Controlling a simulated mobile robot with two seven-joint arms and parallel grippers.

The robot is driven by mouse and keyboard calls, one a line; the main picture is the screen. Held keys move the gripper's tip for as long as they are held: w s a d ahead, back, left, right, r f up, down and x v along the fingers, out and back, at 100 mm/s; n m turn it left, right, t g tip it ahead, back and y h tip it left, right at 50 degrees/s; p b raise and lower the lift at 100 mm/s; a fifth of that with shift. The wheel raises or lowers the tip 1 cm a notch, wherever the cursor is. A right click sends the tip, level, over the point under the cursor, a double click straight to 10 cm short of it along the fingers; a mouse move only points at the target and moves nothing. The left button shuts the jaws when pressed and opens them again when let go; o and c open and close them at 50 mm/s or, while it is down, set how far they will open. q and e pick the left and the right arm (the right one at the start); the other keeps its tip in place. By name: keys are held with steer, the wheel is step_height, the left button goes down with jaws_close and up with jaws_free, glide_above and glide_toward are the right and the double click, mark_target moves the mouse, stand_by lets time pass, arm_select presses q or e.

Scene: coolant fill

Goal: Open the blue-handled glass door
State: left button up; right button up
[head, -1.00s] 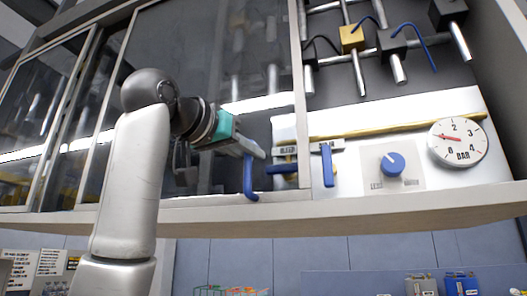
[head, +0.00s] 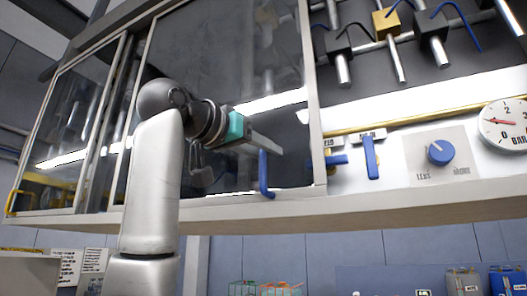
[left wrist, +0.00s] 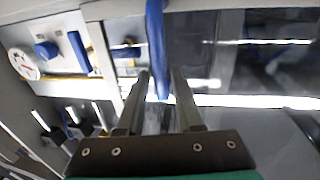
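The glass door (head: 210,65) is a dark pane in a light frame, centre left in the head view. Its blue handle (head: 265,175) hangs upright near the lower right corner. My left gripper (head: 278,150) is at the top of this handle. In the left wrist view, the handle (left wrist: 155,40) runs down between the two fingers of my left gripper (left wrist: 160,75), with gaps on both sides. The fingers are apart; firm contact cannot be seen. My right gripper is in neither view.
Right of the door frame are a blue lever (head: 370,158), a blue knob (head: 440,152) and a pressure gauge (head: 503,125). A second glass panel (head: 72,125) with a yellow handle (head: 11,203) is at the left. A ledge (head: 420,205) runs below.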

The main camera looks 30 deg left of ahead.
arm_select(q)
steer(key=shift+o, duration=0.7)
steer(key=shift+f, duration=0.1)
steer(key=shift+s, duration=0.15)
steer(key=s+a+b, duration=0.3)
steer(key=s+b, duration=0.1)
steer(key=s, duration=1)
steer(key=shift+s+b, duration=0.35)
steer(key=shift+b, duration=0.05)
steer(key=shift+w, duration=0.1)
